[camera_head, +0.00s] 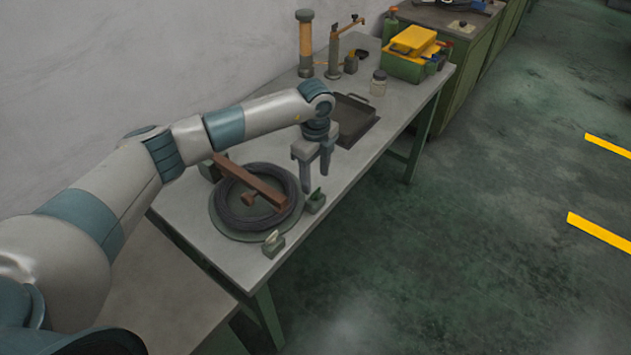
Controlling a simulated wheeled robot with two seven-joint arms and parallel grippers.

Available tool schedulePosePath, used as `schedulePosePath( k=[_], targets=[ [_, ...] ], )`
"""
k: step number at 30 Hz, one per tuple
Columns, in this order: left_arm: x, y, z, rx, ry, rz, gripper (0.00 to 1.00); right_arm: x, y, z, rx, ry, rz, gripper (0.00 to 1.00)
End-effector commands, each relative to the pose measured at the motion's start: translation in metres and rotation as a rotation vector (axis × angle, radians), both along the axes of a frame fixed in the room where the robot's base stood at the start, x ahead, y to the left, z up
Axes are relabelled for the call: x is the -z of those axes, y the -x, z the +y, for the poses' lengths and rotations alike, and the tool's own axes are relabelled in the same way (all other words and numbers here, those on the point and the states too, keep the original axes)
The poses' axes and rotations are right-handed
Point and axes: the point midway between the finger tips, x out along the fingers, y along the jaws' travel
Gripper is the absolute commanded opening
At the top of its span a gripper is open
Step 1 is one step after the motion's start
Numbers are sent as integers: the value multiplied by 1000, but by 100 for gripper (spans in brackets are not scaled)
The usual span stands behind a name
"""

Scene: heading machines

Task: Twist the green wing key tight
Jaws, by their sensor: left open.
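My left gripper (315,181) points down, open and empty, over the right side of a round dark-green plate (222,227). Just below its fingertips is a small block with a green wing key (316,194), at the plate's right edge. The fingers look just above or behind the key; I cannot tell if they touch it. A second small green block with a pale wing key (272,238) sits at the plate's front edge. A black coil (238,216) lies on the plate with a brown bar (250,182) across it. My right gripper is out of view.
The grey workbench (375,160) holds a dark tray (354,117), a jar (378,83), a green and yellow box (412,55), an orange column (305,45) and a tool stand (335,50) farther back. A wall runs along the left. Open floor lies right.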

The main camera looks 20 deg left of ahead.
Motion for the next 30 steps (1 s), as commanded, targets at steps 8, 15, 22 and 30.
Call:
schedulePosePath(
  k=[8,15,22,30],
  targets=[
    [37,0,-1,0,0,2,53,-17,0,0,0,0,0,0],
    [48,0,0,0,0,0,53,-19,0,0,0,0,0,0],
    [49,0,0,0,0,0,53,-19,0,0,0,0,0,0],
    [48,0,0,0,0,-1,12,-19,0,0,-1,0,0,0]
  ],
)
